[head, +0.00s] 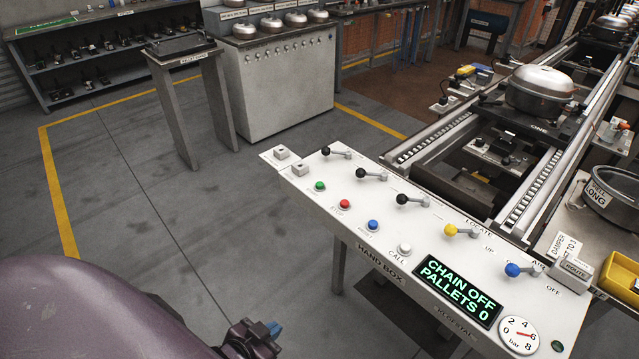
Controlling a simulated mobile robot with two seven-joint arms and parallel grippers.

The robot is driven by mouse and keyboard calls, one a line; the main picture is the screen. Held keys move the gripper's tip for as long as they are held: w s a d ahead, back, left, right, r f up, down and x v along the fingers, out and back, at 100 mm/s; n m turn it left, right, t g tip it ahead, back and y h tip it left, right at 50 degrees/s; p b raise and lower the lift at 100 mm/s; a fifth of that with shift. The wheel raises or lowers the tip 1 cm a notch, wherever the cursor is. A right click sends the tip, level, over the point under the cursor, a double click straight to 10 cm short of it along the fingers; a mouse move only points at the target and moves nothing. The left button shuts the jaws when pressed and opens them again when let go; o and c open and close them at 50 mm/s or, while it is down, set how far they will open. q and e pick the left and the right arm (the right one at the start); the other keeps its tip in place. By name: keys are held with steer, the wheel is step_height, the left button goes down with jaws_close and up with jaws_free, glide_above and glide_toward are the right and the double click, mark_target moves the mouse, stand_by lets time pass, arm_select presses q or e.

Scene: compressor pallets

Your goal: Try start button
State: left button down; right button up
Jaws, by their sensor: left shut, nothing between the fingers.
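The green button (319,186) sits at the left end of a row on the sloping white hand box panel (440,270). Its label is too small to read. To its right are a red button (345,204) marked STOP, a blue button (373,225) and a white button (404,249) marked CALL. The display (458,291) reads CHAIN OFF, PALLETS 0. My left gripper (270,330) is shut and empty at the bottom of the head view, well below and left of the green button and apart from the panel. My right gripper is not in view.
Black-knobbed levers (371,174), a yellow lever (462,231) and a blue lever (525,270) stand along the panel's far edge. A pressure gauge (519,335) is at its near right. A conveyor carries a silver compressor (541,90) behind.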

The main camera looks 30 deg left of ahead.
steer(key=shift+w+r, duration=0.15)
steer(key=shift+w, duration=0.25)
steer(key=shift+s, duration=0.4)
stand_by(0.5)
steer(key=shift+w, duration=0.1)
